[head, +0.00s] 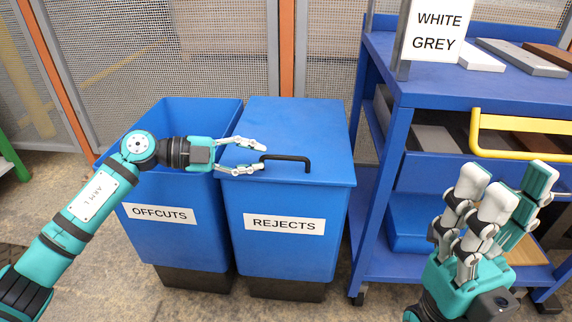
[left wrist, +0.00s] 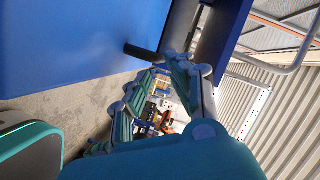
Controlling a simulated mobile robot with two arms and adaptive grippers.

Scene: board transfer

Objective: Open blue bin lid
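Two blue bins stand side by side in the head view. The right one, the REJECTS bin (head: 290,245), has its flat blue lid (head: 300,120) shut, with a black bar handle (head: 288,157) on top. The left one, the OFFCUTS bin (head: 165,232), is open at the top. My left gripper (head: 262,157) reaches in from the left over the lid. Its fingers are apart, with their tips at the left end of the handle. The handle also shows by the fingertips in the left wrist view (left wrist: 143,52); contact is unclear. My right gripper (head: 508,182) is open and empty in front of the cart.
A blue cart (head: 395,190) with a yellow handle (head: 520,121) stands right of the bins, close to the REJECTS bin. A WHITE GREY sign (head: 438,30) and several boards are on it. A mesh fence (head: 190,50) runs behind the bins. Floor is free in front.

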